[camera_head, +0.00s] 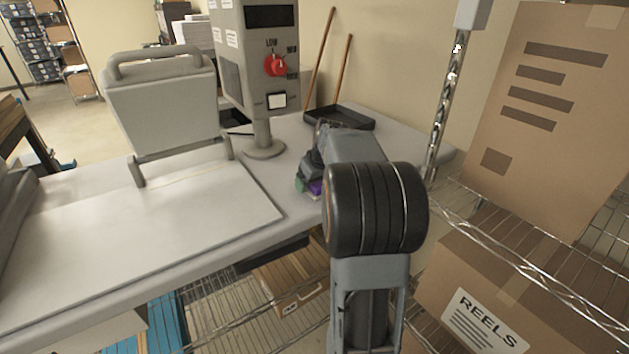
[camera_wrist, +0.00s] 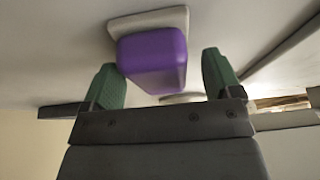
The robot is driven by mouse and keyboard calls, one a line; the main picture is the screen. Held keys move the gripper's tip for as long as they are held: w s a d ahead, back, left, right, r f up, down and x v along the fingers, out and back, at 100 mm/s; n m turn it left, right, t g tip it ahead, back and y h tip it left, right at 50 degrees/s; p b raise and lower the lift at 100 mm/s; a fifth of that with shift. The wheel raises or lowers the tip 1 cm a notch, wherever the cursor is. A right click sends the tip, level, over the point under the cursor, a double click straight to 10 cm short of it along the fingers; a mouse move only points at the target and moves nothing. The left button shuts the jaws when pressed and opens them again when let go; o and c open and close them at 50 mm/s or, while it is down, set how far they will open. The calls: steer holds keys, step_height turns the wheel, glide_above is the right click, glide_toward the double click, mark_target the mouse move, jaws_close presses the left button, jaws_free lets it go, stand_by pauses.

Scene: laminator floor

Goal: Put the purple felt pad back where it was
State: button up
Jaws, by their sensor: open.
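The purple felt pad (camera_wrist: 155,62) is a rounded block on a pale, flat, rounded-corner base (camera_wrist: 148,22) in the wrist view. My gripper (camera_wrist: 163,80) is open, with one green fingertip on either side of the pad. A gap shows on the right side; I cannot tell whether the left fingertip touches. In the head view a bit of the purple pad (camera_head: 316,187) shows low at the grey worktop, beside a green fingertip of my gripper (camera_head: 306,186). My arm hides most of the pad and the other fingertip there.
A press with a raised grey lid (camera_head: 165,100) and pale bed (camera_head: 150,220) stands left. Behind is a control post (camera_head: 258,70) with a red knob (camera_head: 275,65). A black tray (camera_head: 340,118) lies at the back. Wire shelving with cartons (camera_head: 545,110) stands right.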

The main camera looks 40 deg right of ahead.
steer(key=shift+r, duration=0.1)
steer(key=shift+r, duration=0.25)
steer(key=v, duration=1.2)
steer(key=s+a+f, duration=0.4)
steer(key=a, duration=0.3)
steer(key=s+a+f, duration=0.5)
steer(key=a, duration=0.3)
steer(key=s+a+f, duration=0.4)
steer(key=a+f, duration=0.1)
steer(key=a, duration=0.3)
steer(key=shift+s+a+n+g, duration=0.2)
steer(key=shift+s+n+g, duration=0.1)
